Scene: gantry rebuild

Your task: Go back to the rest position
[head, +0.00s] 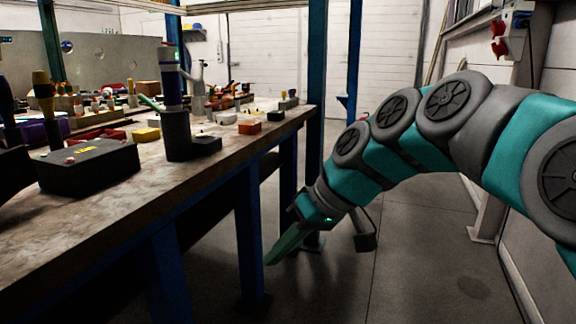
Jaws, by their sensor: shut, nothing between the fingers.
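My gripper (278,256) is at the lower middle of the head view, at the end of my teal and grey arm. It points down and to the left, off the right side of the workbench (205,185) and below the level of its top. Its fingers look closed together and hold nothing. The arm comes in from the right edge and arches over the floor.
Grey floor (410,260) is open below the arm.

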